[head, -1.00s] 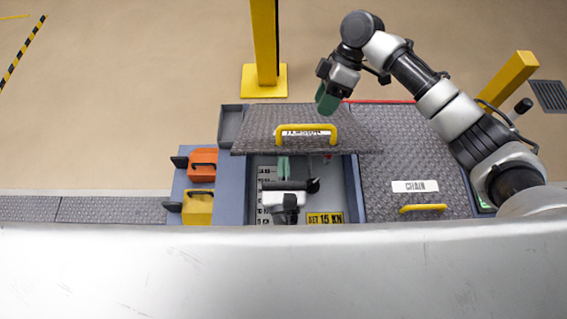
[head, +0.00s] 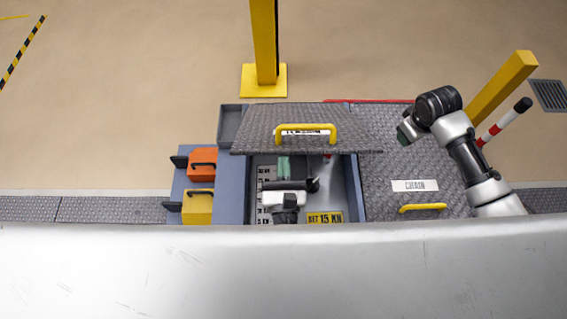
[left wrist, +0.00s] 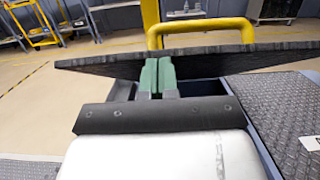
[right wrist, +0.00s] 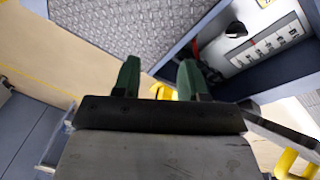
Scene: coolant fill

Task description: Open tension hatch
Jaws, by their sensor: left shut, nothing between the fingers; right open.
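The tension hatch (head: 355,138) is a grey checker-plate lid with a yellow handle (head: 305,127) and a partly hidden label. It stands raised and tilted over an open compartment, and shows nearly edge-on in the left wrist view (left wrist: 215,63). My left gripper (head: 284,160) is in the opening, by the lid's near edge. Its green fingers (left wrist: 158,62) are shut together, empty, and overlap the lid in the left wrist view; contact is unclear. My right gripper (head: 403,134) is over the plate to the right, apart from the hatch. Its fingers (right wrist: 156,72) are spread and empty.
The closed chain hatch (head: 385,168) with a yellow handle (head: 423,208) lies right of the opening. Orange (head: 203,158) and yellow (head: 197,207) blocks sit at the left. A yellow post (head: 264,45) stands behind; another post (head: 505,85) is at the right.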

